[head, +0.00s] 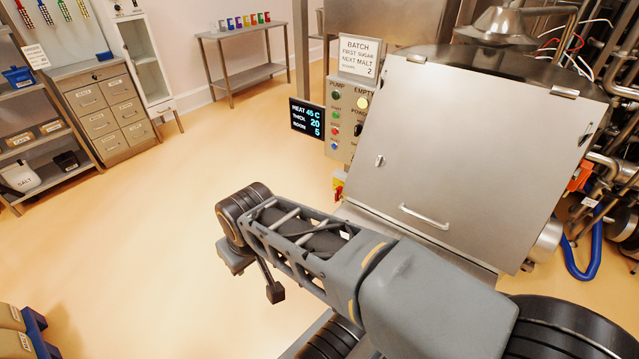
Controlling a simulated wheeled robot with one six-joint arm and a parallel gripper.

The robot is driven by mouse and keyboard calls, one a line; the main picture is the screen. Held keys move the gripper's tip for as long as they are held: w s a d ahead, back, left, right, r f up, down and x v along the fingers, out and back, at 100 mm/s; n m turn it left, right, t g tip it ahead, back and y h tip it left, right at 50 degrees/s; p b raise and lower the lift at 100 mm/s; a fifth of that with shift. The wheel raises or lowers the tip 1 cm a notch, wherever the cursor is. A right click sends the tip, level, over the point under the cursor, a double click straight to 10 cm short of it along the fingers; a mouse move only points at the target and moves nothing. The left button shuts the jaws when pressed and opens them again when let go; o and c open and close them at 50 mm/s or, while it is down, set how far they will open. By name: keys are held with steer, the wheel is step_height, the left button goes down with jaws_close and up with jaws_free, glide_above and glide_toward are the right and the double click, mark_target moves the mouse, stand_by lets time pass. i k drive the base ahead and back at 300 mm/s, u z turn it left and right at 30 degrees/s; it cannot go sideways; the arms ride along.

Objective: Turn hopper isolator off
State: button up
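A small red-and-yellow switch (338,187), which looks like the hopper isolator, sits low beneath the control panel, at the left edge of the big steel hopper (465,150). It is small and partly cut off by the hopper's edge, so its handle position cannot be read. My arm crosses the lower middle, in front of and below the switch. A thin dark part with a block at its tip, perhaps one finger of my gripper (275,292), hangs below the arm, apart from the switch.
The control panel (348,118) carries several buttons and lamps, with a display (307,118) beside it and a batch sign (360,57) above. Shelves and a drawer cabinet (105,105) stand at left. Pipes and a blue hose (590,262) crowd the right.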

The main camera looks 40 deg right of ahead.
mark_target(338, 190)
steer(key=z, duration=0.25)
steer(key=i, duration=0.85)
steer(key=z, duration=0.75)
steer(key=i, duration=0.35)
steer(key=z, duration=0.25)
